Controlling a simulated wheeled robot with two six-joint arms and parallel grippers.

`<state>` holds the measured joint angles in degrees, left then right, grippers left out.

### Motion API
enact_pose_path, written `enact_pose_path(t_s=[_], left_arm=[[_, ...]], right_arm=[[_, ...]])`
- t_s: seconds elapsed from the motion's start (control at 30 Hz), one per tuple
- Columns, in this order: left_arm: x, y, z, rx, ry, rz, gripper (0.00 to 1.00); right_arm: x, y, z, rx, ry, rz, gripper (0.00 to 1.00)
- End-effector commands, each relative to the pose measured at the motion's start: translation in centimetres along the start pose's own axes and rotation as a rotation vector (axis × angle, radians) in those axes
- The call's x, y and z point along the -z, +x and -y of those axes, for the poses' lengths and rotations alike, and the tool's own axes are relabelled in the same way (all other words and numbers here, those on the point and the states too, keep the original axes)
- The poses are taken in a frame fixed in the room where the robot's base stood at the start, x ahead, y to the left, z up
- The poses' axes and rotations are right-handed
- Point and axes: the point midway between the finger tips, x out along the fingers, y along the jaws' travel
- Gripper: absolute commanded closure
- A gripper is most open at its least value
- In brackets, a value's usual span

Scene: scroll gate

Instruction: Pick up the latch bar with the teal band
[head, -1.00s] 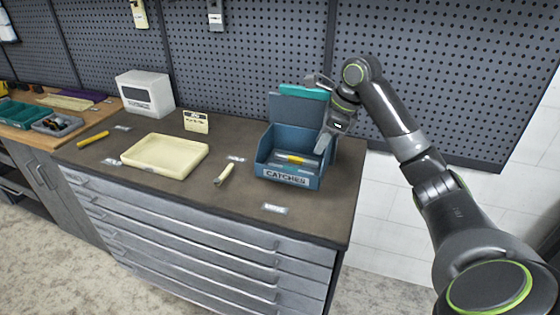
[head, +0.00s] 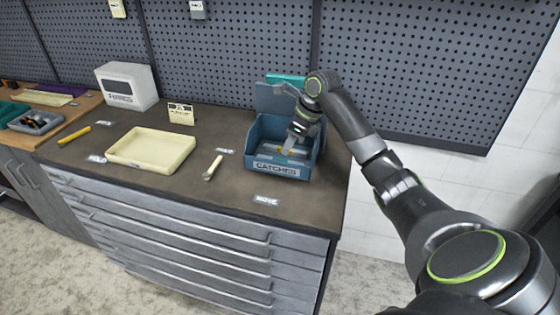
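A blue open-topped bin labelled CATCHES (head: 277,169) stands at the right of the dark countertop. Inside it lie a few bars, and a bit of yellow shows near my fingertips. My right gripper (head: 290,149) reaches down into the bin from above, with its fingers below the rim line. The gripper and its wrist hide much of the bin's inside, and I cannot tell whether it is open or shut. I cannot make out a teal band on any bar. My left gripper is not in view.
A cream tray (head: 152,150) sits left of the bin, with a pale cylindrical piece (head: 213,168) between them. A yellow bar (head: 74,135) lies further left. A white box (head: 127,86) and a small sign (head: 181,114) stand behind. A teal object (head: 284,78) shows behind the bin.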

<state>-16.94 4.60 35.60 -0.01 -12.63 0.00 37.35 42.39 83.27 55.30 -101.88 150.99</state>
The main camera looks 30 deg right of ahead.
Motion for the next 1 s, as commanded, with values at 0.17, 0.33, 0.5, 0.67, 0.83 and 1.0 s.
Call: enact_pose_path(t_s=[0.17,0.33,0.5,0.67,0.83,1.0], left_arm=[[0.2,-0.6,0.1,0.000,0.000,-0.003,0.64],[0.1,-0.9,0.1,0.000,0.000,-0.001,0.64],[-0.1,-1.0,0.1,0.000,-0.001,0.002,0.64],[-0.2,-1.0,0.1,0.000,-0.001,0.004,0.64],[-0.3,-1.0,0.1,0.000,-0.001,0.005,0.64],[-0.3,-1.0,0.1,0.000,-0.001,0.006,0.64]], right_arm=[[0.2,1.8,-0.2,-0.004,0.001,-0.001,0.75],[0.4,4.3,-0.3,-0.003,0.001,-0.001,0.75],[0.5,5.3,-0.3,0.000,-0.001,0.000,0.75],[0.5,5.3,-0.2,0.000,-0.001,-0.001,0.75],[0.5,5.2,-0.2,0.000,-0.001,-0.001,0.94],[0.5,5.2,-0.2,0.000,-0.001,-0.001,1.00]])
